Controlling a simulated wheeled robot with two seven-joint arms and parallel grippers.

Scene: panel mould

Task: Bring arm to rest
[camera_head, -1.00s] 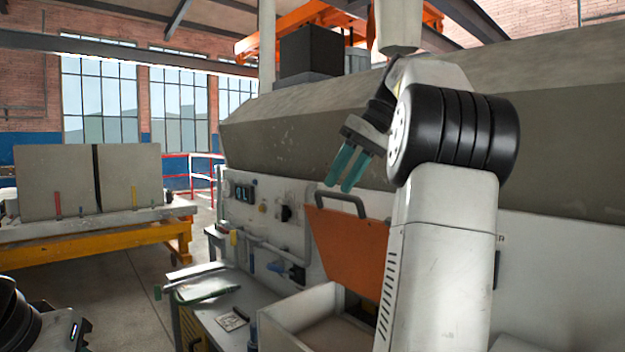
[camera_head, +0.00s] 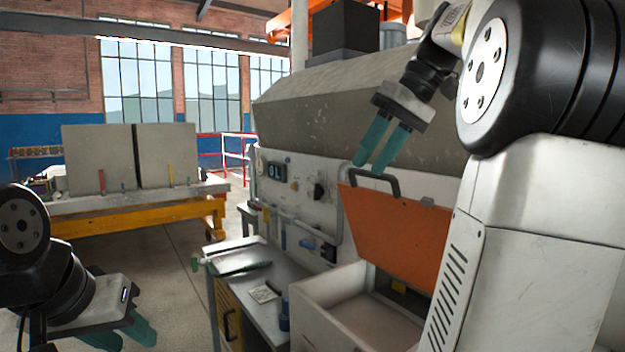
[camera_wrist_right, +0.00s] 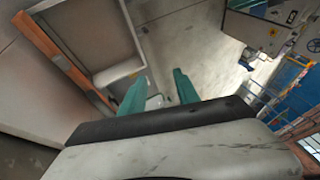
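My right gripper (camera_head: 383,145) hangs in the upper middle of the head view, its two teal fingers pointing down and apart with nothing between them. It appears just above the black handle of the raised orange flap (camera_head: 398,228); I cannot tell the exact gap. In the right wrist view its fingers (camera_wrist_right: 160,92) are also apart and empty. My left gripper (camera_head: 124,335) is low at the left of the head view, its teal fingers apart and empty, with the tips near the bottom edge.
An open pale bin (camera_head: 322,288) sits below the flap, beside a grey side table (camera_head: 240,283) with small items. The large grey machine (camera_head: 330,105) fills the middle and right. A yellow-framed bench (camera_head: 130,238) with grey panels stands at left. Floor between is clear.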

